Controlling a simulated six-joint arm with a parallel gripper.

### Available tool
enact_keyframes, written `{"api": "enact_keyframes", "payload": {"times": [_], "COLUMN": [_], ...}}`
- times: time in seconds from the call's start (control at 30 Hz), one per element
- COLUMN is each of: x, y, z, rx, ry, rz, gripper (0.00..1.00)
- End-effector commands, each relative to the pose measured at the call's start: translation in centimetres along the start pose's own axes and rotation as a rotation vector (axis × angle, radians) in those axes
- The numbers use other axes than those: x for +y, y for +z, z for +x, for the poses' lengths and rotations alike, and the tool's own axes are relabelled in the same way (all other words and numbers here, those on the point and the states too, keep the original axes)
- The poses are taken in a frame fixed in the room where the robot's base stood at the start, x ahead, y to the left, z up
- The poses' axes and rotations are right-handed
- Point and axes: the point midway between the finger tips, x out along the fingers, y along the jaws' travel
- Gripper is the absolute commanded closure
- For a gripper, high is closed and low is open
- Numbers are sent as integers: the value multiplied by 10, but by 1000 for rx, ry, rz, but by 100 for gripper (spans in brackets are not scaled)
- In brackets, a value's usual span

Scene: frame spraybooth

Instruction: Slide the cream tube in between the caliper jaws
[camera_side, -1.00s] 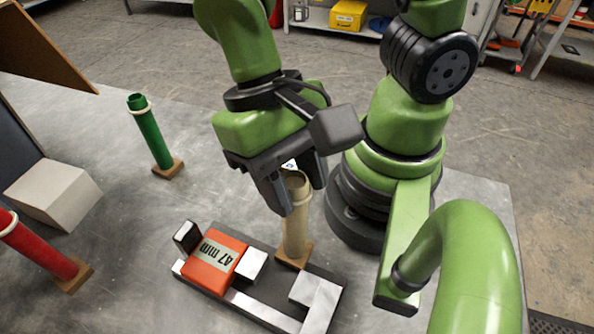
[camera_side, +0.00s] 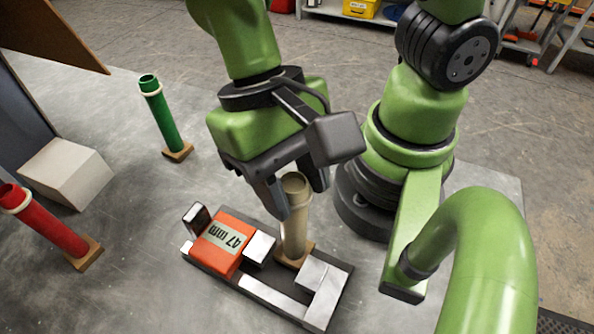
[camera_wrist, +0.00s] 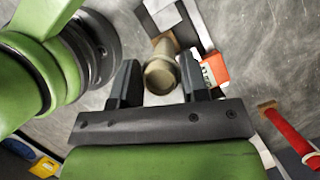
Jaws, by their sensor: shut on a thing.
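The cream tube (camera_side: 296,218) stands upright on a small wooden base. Its open top (camera_wrist: 160,76) shows between my fingers in the wrist view. My gripper (camera_side: 294,190) is shut on the tube's upper part, one finger on each side. The caliper (camera_side: 268,294) lies flat on the table with an orange body (camera_side: 222,240) marked 47 mm. The tube's base is at the opening between the silver jaw block (camera_side: 260,248) and the silver end jaw (camera_side: 327,287). Exactly how deep it sits is hard to tell.
A green tube (camera_side: 163,118) stands at the back left and a red tube (camera_side: 48,226) at the left, each on a wooden base. Bare table separates these from the caliper.

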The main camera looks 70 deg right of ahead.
Motion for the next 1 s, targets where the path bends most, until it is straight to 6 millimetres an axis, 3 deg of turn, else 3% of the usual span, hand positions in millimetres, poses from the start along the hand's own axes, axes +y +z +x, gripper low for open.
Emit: {"api": "enact_keyframes", "payload": {"times": [1.0], "x": [-23], "y": [9], "z": [4], "rx": [0], "ry": [0], "rz": [0], "gripper": [100]}}
